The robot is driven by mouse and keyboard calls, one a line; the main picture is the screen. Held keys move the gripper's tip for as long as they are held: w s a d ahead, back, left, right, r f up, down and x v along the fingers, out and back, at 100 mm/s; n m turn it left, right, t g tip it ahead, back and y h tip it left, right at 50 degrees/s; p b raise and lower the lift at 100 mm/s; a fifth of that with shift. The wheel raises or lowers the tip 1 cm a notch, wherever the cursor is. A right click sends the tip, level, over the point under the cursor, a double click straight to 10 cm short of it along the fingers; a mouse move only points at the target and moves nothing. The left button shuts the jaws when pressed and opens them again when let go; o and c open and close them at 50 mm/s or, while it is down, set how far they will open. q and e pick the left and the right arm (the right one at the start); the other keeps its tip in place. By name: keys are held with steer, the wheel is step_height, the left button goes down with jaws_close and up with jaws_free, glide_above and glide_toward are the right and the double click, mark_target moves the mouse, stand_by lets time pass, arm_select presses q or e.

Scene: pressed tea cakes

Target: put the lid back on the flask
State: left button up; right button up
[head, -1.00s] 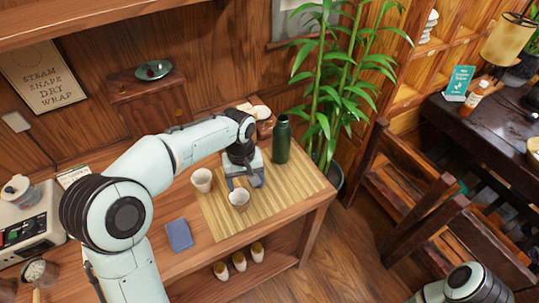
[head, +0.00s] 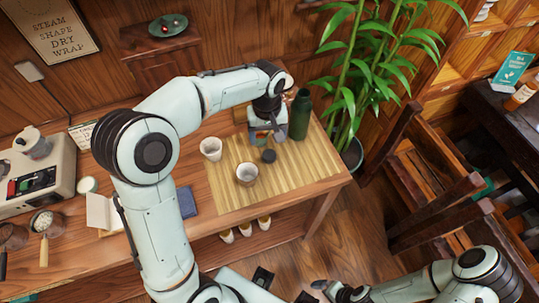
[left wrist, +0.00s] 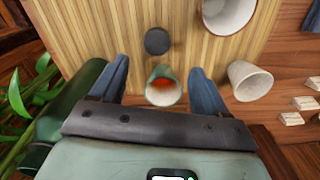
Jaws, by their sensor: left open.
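The dark green flask (head: 300,115) stands upright at the back right of the bamboo mat (head: 310,160). In the left wrist view the flask (left wrist: 75,95) is partly hidden, close beside my left gripper. A small dark round disc, which looks like the lid (head: 269,156), lies on the mat in front of the flask; it also shows in the left wrist view (left wrist: 157,41), beyond the fingertips. My left gripper (head: 263,136) is open above the mat, left of the flask, apart from the lid. My right gripper (head: 338,291) is low at the bottom edge, its jaws unclear.
A greenish cup with reddish insides (left wrist: 163,88) shows between my left fingers, at unclear depth. Two pale cups, one at left (head: 211,148) and one nearer (head: 247,173), stand on the mat. A plant (head: 375,70) is right of the flask. The mat's front right is clear.

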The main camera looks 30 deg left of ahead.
arm_select(q)
glide_above(269, 154)
steer(key=f, duration=0.4)
steer(key=shift+s+a, duration=0.15)
steer(key=shift+s, duration=0.05)
steer(key=shift+w+f, duration=0.15)
steer(key=shift+f, duration=1.2)
steer(key=shift+w+f, duration=0.1)
steer(key=shift+f, duration=1.2)
steer(key=c, duration=1.1)
